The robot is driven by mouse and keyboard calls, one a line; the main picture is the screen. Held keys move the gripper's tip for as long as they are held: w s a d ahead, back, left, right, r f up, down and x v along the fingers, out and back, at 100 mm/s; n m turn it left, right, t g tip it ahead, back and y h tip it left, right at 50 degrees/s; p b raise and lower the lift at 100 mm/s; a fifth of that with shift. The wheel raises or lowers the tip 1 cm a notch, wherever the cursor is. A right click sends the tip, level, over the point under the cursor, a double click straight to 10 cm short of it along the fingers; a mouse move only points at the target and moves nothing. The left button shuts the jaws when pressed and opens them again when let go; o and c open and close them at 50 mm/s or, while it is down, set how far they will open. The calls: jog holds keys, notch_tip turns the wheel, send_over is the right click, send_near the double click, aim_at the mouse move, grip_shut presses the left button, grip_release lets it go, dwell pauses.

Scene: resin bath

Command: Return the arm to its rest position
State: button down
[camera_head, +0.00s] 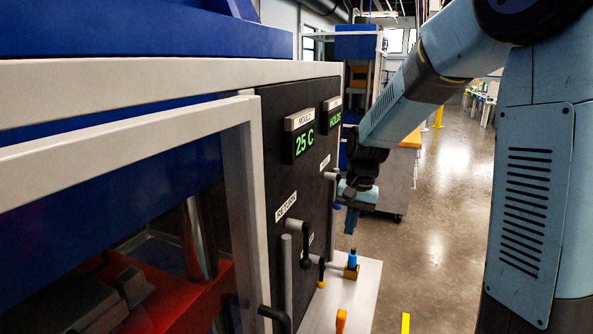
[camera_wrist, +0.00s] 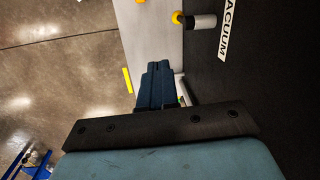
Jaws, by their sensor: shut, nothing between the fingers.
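My gripper (camera_head: 350,226) hangs from my light blue arm beside the dark control panel (camera_head: 283,165), fingers pointing down. In the wrist view its blue fingers (camera_wrist: 158,66) are together with nothing between them. My arm is bent and reaches forward from the right of the head view. The gripper is above a pale shelf (camera_head: 359,293) and close to the panel's right edge. I cannot tell from the head view how wide the gap to the panel's handles is.
A blue-topped item in an orange-brown holder (camera_head: 351,271) stands on the shelf. A "VACUUM" label (camera_wrist: 230,27) shows at the wrist. Open floor (camera_head: 440,230) lies right.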

jog(key=s+d+r+n+t, duration=0.1)
jog(key=s+d+r+t, duration=0.1)
jog(key=s, duration=0.5)
jog(key=s+d+r+n+t+h, duration=0.1)
jog(key=s+d+r+t, duration=0.1)
jog(key=s+d+r, duration=0.2)
jog(key=s+d+r+n+t, duration=0.1)
jog(key=s+d+r, duration=0.2)
jog(key=s+r, duration=0.5)
jog(key=s, duration=0.3)
jog(key=shift+s+d+t, duration=0.2)
jog(key=shift+s+t, duration=0.2)
jog(key=shift+s, duration=0.1)
